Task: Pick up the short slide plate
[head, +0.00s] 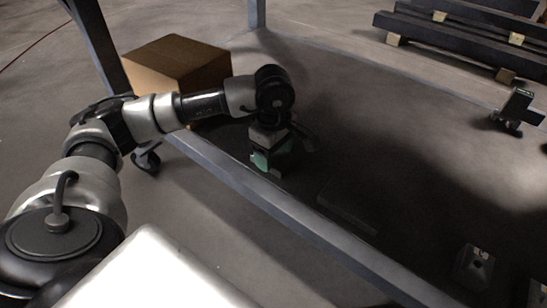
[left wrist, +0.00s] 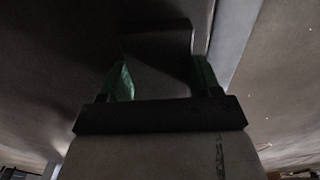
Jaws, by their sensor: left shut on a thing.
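My left gripper (head: 268,166) points down at the dark surface beside the grey rail in the head view. In the left wrist view, the green fingers of my left gripper (left wrist: 161,80) stand on either side of a dark flat plate (left wrist: 158,62), which I take to be the short slide plate. The gripper is shut on it. The view is dark, and I cannot tell whether the plate is clear of the surface. In the head view the gripper hides this plate. My right gripper is not in view.
A faint flat dark rectangular piece (head: 347,208) lies right of my gripper. A small grey block (head: 474,267) is at the lower right. A grey rail (head: 290,216) runs along the near edge. A cardboard box (head: 175,66) and dark beams (head: 460,38) stand beyond.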

